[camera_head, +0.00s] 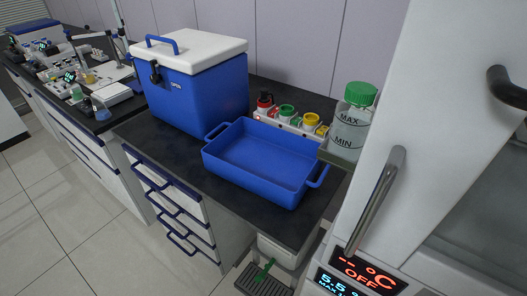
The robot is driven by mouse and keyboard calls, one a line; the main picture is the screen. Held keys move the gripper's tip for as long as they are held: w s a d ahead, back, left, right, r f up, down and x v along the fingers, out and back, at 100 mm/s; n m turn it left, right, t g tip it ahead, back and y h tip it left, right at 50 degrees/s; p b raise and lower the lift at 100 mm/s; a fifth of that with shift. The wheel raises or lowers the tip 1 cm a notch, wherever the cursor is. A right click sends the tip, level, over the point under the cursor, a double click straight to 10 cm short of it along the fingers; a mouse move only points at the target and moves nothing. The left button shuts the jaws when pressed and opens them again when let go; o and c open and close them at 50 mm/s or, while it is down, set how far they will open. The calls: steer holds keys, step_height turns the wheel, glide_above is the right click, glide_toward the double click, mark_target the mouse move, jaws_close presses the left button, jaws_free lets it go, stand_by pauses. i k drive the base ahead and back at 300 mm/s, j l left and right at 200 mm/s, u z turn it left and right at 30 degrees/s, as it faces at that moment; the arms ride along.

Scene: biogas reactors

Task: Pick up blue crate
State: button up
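A blue crate (251,182) sits on the dark countertop (186,168) near the middle of the head view. It is a shallow, open tray with a loop handle at its left end and another at its right end. It looks empty and upright. My gripper does not show in this view.
A blue cooler box (207,102) with a white lid stands behind and left of the crate. A white appliance (408,165) with metal handles blocks the right. Open floor (65,215) lies at left.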

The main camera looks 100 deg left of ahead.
mark_target(279, 166)
steer(key=u, duration=2.2)
steer(key=j, duration=0.25)
